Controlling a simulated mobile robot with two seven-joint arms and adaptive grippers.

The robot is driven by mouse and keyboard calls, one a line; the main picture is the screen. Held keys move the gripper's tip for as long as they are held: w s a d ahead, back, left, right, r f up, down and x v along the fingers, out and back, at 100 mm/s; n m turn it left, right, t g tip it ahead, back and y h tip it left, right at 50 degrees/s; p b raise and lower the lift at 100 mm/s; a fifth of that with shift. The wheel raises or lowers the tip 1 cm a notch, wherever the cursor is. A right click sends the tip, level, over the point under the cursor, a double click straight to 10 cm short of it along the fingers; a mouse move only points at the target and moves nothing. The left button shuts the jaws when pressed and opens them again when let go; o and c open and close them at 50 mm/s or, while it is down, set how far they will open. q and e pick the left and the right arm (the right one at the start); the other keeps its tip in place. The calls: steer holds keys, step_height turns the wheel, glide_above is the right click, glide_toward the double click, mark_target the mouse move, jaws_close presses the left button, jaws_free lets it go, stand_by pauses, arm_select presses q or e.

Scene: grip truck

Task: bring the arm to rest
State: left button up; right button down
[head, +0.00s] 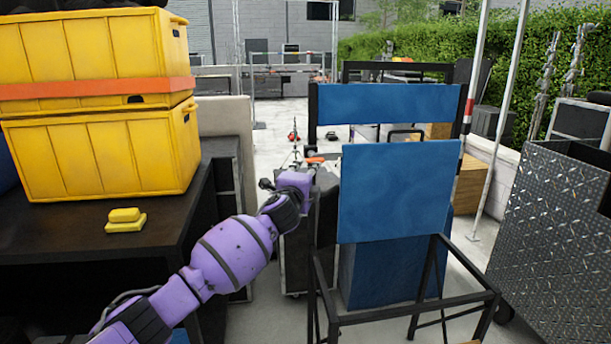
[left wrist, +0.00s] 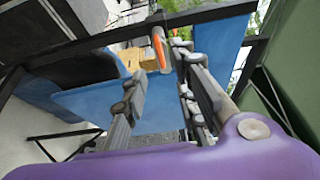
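My purple left arm reaches from the lower left of the head view to the blue-panelled black frame, its gripper (head: 308,170) small and partly hidden beside the frame's left post. In the left wrist view, the fingers of my left gripper (left wrist: 160,75) stand apart with blue panel showing between them. A small orange-and-grey item (left wrist: 158,48) shows near the fingertips, by a dark bar; an orange piece also shows by the gripper in the head view (head: 315,160). I cannot tell whether it touches a finger. My right gripper is not in view.
The black frame with blue panels (head: 395,190) stands close right of my arm. Yellow crates (head: 95,155) and a yellow block (head: 125,222) are on a dark table (head: 185,205) at left. A diamond-plate cabinet (head: 555,240) is at right. Open floor (head: 272,140) lies beyond.

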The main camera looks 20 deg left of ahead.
arm_select(q)
steer(key=shift+s+d, duration=0.1)
steer(key=shift+s, duration=0.25)
stand_by(0.3)
